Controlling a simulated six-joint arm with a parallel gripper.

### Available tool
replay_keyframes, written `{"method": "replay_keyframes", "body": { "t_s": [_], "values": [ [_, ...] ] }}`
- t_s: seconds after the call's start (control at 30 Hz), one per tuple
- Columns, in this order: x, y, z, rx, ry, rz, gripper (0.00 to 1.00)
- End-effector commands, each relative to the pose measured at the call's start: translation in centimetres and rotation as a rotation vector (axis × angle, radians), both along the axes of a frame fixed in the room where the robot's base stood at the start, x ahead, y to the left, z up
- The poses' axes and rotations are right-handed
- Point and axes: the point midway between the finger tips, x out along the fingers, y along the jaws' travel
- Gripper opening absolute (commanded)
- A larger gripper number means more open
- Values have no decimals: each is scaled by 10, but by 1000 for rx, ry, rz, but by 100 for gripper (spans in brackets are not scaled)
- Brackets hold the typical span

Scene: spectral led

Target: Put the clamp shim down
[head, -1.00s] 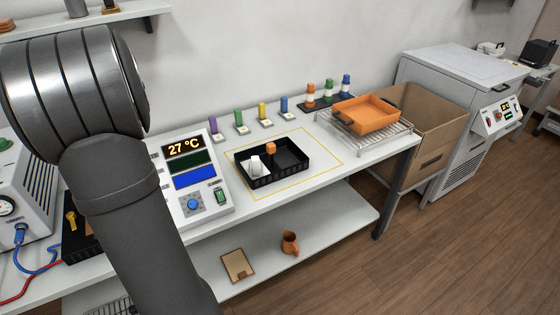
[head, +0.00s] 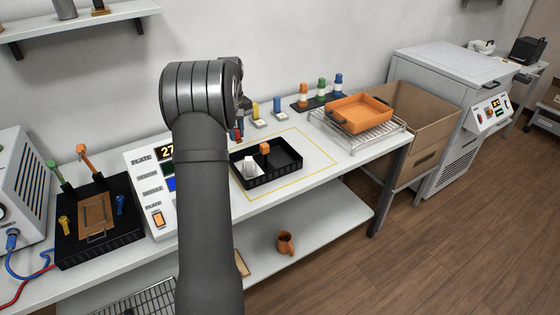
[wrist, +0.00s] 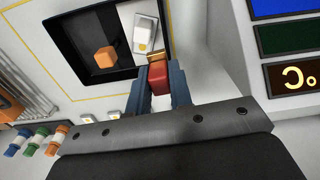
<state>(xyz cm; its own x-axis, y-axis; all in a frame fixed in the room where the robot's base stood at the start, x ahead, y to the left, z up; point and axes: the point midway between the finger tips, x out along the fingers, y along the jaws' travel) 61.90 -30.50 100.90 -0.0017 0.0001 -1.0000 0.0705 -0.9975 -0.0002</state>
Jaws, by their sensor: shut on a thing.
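In the head view my arm hides most of the gripper. The held block is in front of the black tray (wrist: 60,22) in the wrist view, close to the white piece inside it; I cannot tell its height. In the head view the black tray (head: 268,180) holds a white piece (head: 250,166) and an orange block (head: 265,149).
A meter box (head: 152,192) stands left of the tray. A black fixture (head: 130,222) with a copper plate (head: 95,215) and upright clamps is farther left. Small coloured pieces stand behind the tray. An orange tray (head: 360,112) rests on a rack at right. Yellow-outlined bench around the tray is partly clear.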

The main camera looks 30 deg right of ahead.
Motion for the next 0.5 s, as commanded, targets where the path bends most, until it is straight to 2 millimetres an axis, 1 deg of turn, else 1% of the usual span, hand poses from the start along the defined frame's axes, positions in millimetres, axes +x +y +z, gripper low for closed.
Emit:
{"method": "replay_keyframes", "body": {
  "t_s": [0.03,0.1,0.2,0.23,0.33,0.4,0.5],
  "values": [
    [-4,-29,-13,1,2,-2,0],
    [-11,-61,-26,1,2,7,0],
    [-21,-99,-45,1,1,17,0],
    [-25,-109,-51,1,1,19,0],
    [-35,-128,-73,2,2,1,0],
    [-41,-134,-87,2,2,-22,0],
    [-46,-139,-102,1,1,-51,0]
  ]
}}
